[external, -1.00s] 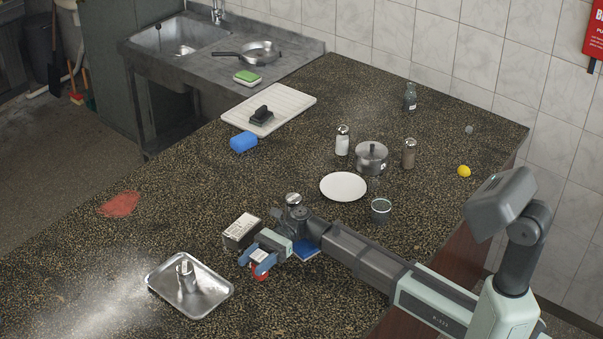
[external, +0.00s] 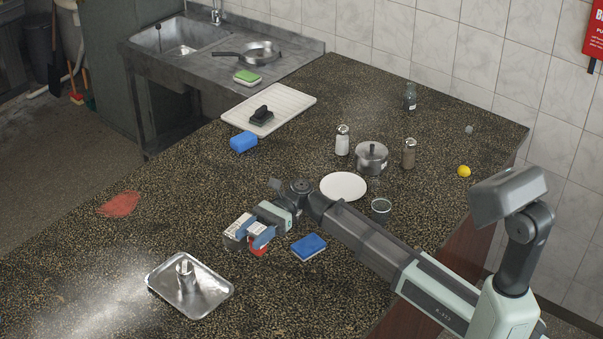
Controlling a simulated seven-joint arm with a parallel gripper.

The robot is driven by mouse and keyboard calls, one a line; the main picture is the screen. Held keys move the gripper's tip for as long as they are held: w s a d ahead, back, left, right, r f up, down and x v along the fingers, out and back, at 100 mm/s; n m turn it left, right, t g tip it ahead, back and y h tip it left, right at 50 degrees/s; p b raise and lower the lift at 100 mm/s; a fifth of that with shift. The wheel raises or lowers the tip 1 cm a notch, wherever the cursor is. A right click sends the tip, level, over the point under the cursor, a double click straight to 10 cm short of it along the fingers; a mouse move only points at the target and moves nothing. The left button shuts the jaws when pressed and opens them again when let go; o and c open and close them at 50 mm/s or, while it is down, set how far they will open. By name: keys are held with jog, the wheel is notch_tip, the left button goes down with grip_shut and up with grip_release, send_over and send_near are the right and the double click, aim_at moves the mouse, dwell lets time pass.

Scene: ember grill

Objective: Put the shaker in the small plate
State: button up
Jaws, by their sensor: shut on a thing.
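Two shakers with metal tops stand upright at the back of the counter: a white one (external: 342,141) left of the pot and a brown one (external: 409,154) right of it. The small white plate (external: 343,186) lies flat and empty in front of the pot. My gripper (external: 256,240) is low over the counter, left of and nearer than the plate, apart from both these shakers. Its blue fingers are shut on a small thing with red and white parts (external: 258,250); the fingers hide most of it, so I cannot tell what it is.
A labelled box (external: 233,241) is right beside my gripper and partly hidden by it. A blue sponge (external: 309,246) lies under my arm, and a glass (external: 381,206) stands right of the plate. A lidded pot (external: 371,158) is behind the plate. A metal tray (external: 217,306) holds a small metal object.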

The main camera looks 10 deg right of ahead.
jog(key=w+d+m+t+y, duration=0.2)
jog(key=w+d, duration=0.6)
jog(key=w, duration=0.3)
jog(key=m+t+y, duration=0.2)
jog(key=m+t, duration=1)
jog(key=t, duration=0.6)
send_over(338, 188)
jog(key=shift+w+f, duration=0.1)
jog(key=shift+f, duration=4.4)
jog(key=shift+f, duration=0.1)
jog(key=o, duration=1.1)
jog(key=shift+a, duration=0.1)
jog(key=v, duration=1.2)
jog(key=shift+f, duration=0.15)
